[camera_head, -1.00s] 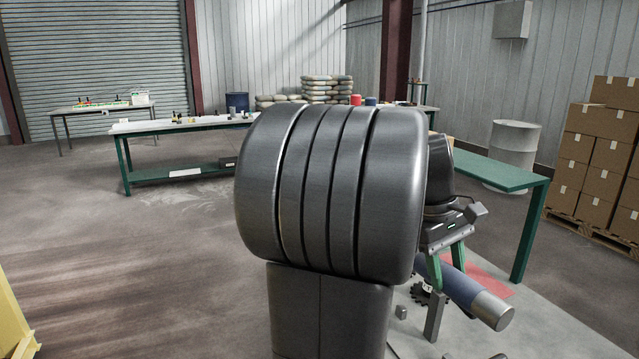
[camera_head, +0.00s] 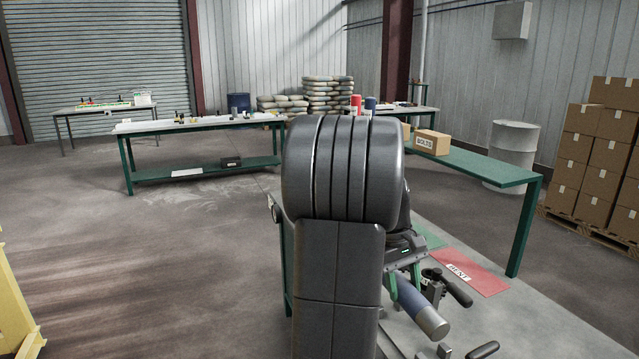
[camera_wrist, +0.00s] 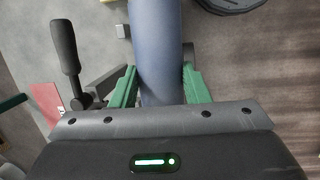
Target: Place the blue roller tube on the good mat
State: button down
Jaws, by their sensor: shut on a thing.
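The blue roller tube (camera_head: 409,299) has a dark blue body and a pale metal end. My gripper (camera_head: 406,280) is shut on it, with a green finger on each side. In the wrist view the tube (camera_wrist: 156,45) runs up out of the frame between the fingers of my gripper (camera_wrist: 158,88). A green mat (camera_head: 431,238) shows partly behind my arm, on the grey bench. Its label is hidden, so I cannot read whether it is the good mat. A red mat (camera_head: 482,276) with a label reading BENT lies to its right.
A tool with a black handle (camera_head: 457,290) stands close right of the tube. A carton labelled BOLTS (camera_head: 432,142) sits on a green-edged bench (camera_head: 490,168) behind. My arm hides much of the bench middle.

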jog(key=w+a+f+m, duration=0.2)
jog(key=w+a+f, duration=0.1)
jog(key=a+f, duration=0.6)
jog(key=w+a+f+m, duration=0.1)
jog(key=w+a+f, duration=0.2)
jog(key=a+f, duration=0.6)
jog(key=shift+a+f+m+g+y, duration=0.15)
jog(key=shift+f+m+g+y, duration=0.2)
jog(key=shift+f, duration=4.2)
